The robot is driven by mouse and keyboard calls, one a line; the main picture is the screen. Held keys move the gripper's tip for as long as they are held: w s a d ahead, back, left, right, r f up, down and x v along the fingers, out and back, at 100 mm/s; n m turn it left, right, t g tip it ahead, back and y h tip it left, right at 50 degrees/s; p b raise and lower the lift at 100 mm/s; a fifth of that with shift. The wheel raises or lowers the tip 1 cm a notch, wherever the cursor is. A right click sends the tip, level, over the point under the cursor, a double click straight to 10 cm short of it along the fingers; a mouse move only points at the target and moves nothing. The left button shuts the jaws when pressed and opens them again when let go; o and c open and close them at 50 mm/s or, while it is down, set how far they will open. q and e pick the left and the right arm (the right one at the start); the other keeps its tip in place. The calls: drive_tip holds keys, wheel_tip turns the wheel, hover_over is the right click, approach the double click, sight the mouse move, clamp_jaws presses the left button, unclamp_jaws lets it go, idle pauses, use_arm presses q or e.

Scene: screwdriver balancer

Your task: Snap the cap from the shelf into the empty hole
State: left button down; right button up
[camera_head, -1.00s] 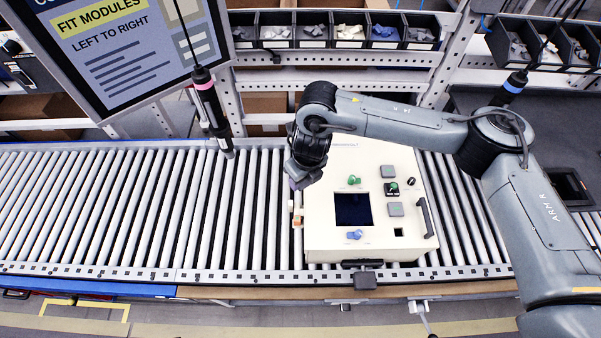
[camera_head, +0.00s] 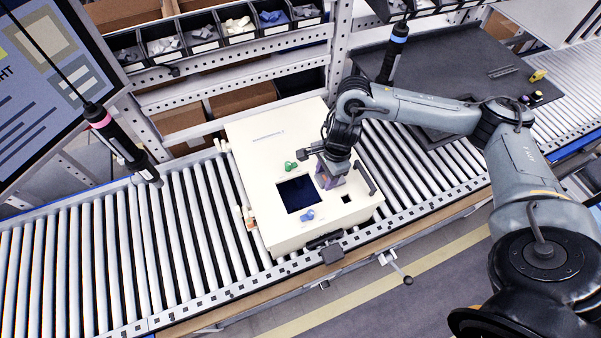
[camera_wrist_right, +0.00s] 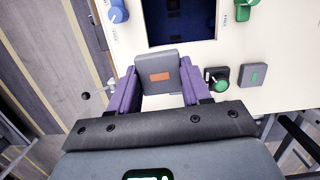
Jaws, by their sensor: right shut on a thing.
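My right gripper (camera_head: 330,178) is over the right part of the cream panel box (camera_head: 262,200). In the right wrist view its purple fingers (camera_wrist_right: 160,88) are shut on a square grey cap (camera_wrist_right: 158,72) with an orange rectangle on its face. The empty hole (camera_head: 346,198) is a small dark square near the box's front right corner, just right of and below the gripper in the head view. In the right wrist view I cannot see the hole; the cap and fingers cover that area. My left gripper is not in view.
A green-topped switch (camera_wrist_right: 218,82) and grey module (camera_wrist_right: 252,75) sit near the fingers. A screwdriver (camera_head: 122,142) hangs at left, another (camera_head: 393,52) behind.

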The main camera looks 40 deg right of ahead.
hover_over(349, 194)
drive_tip(key=a, duration=0.1)
wheel_tip(349, 194, down, 3)
drive_tip(key=shift+m, duration=0.3)
drive_tip(key=shift+s+a+f+b, duration=0.15)
drive_tip(key=shift+f+b, duration=0.35)
drive_tip(key=shift+f, duration=0.55)
drive_tip(key=shift+s+a+f+b, duration=0.15)
drive_tip(key=shift+f+b, duration=0.35)
drive_tip(key=shift+f, duration=0.8)
drive_tip(key=shift+f+b, duration=0.3)
drive_tip(key=shift+b, duration=0.2)
drive_tip(key=shift+f, duration=0.15)
drive_tip(key=shift+d+f+b, duration=0.15)
drive_tip(key=shift+f+b, duration=0.1)
drive_tip(key=shift+b, duration=0.1)
